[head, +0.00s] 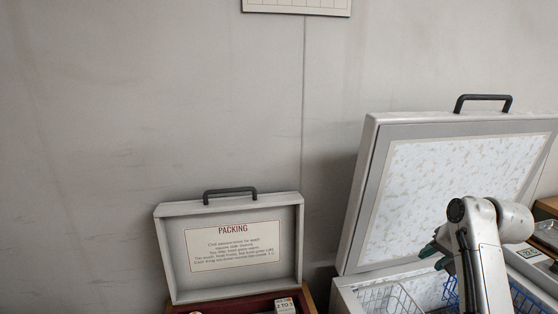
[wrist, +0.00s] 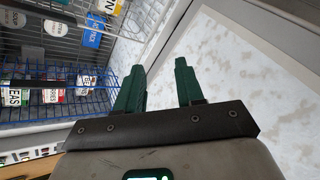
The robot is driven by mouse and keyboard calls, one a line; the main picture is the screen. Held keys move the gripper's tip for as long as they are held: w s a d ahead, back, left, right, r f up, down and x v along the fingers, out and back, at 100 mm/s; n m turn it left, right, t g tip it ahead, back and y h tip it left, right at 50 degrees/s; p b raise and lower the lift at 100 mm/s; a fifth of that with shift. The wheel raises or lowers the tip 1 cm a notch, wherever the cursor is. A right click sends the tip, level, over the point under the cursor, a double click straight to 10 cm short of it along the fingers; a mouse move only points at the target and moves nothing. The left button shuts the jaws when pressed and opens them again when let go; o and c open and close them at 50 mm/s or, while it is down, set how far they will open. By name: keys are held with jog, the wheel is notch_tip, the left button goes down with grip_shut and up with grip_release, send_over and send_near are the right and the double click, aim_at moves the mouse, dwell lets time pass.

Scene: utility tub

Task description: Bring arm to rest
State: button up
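My gripper (wrist: 159,80) has two dark green fingers that stand apart with nothing between them in the wrist view. In the head view my gripper (head: 436,250) shows as a green tip, partly hidden behind my grey arm at the lower right. It is in front of the raised lid (head: 460,180) of a large white chest. In the wrist view the pale speckled lid panel (wrist: 250,75) lies beyond the fingers and to their right.
The open chest (head: 350,290) holds a white wire basket (head: 388,298) and a blue wire basket (wrist: 50,105) with several packages. A smaller open case (head: 229,288) with a "PACKING" label (head: 233,247) stands to the left.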

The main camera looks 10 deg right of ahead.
jog(key=s+a+f+n, duration=0.5)
jog(key=s+a+f, duration=0.9)
jog(key=s+f, duration=0.15)
jog(key=s+a+n+g, duration=0.1)
jog(key=s+a+n, duration=0.1)
jog(key=s, duration=0.6)
jog(key=s+a+n, duration=0.2)
jog(key=s+a, duration=0.1)
jog(key=s, duration=0.6)
jog(key=s+d+f+g+h, duration=0.1)
jog(key=s+f+g, duration=0.3)
jog(key=s, duration=0.5)
notch_tip(320, 180, down, 3)
jog(key=shift+s+d+r+m, duration=0.2)
jog(key=shift+s+d+m, duration=0.15)
jog(key=shift+s+m, duration=0.05)
